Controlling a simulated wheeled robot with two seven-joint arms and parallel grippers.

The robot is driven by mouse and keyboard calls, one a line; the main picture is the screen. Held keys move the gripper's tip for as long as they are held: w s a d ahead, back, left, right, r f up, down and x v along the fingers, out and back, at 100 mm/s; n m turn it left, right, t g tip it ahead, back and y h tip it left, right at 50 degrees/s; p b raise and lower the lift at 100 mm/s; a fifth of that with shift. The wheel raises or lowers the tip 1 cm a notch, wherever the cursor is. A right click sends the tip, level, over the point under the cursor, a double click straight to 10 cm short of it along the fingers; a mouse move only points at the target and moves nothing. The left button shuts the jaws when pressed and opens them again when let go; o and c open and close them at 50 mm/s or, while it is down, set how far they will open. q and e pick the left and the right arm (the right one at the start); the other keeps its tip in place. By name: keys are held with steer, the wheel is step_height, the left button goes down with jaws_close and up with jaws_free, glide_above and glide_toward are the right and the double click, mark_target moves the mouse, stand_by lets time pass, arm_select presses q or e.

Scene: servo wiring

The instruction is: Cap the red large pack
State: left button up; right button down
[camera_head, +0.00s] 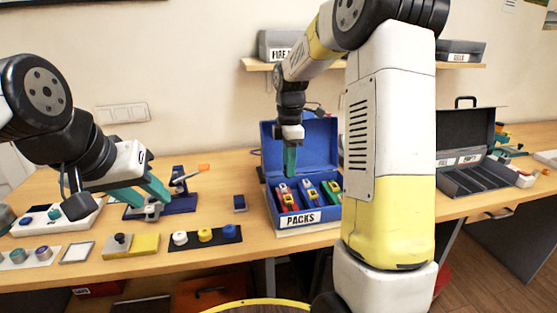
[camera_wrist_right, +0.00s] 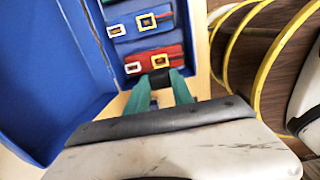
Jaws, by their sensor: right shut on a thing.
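The blue PACKS box (camera_head: 300,219) stands open on the table with several packs in it. In the right wrist view a red pack (camera_wrist_right: 170,62) with a yellow-framed and a white connector lies at the near end of the row. Red packs (camera_head: 289,199) also show in the head view; which is the large one I cannot tell. My right gripper (camera_head: 290,172) points down over the box. Its teal fingers (camera_wrist_right: 160,84) are shut on a small dark thing (camera_wrist_right: 160,77) close by the red pack. My left gripper (camera_head: 146,193) is open by a blue fixture (camera_head: 180,202).
White, yellow (camera_head: 205,235) and blue caps sit on a black strip (camera_head: 205,246) left of the box. A yellow-and-grey block (camera_head: 131,245) lies further left. An open dark case (camera_head: 470,175) stands at the right. The raised box lid (camera_wrist_right: 45,80) is close beside my right gripper.

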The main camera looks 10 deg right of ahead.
steer(key=shift+f, duration=0.1)
steer(key=shift+f, duration=2.8)
steer(key=shift+f, duration=1.3)
steer(key=c, duration=1)
jaws_free()
steer(key=shift+c, duration=0.2)
step_height(320, 180, up, 7)
steer(key=shift+r, duration=0.35)
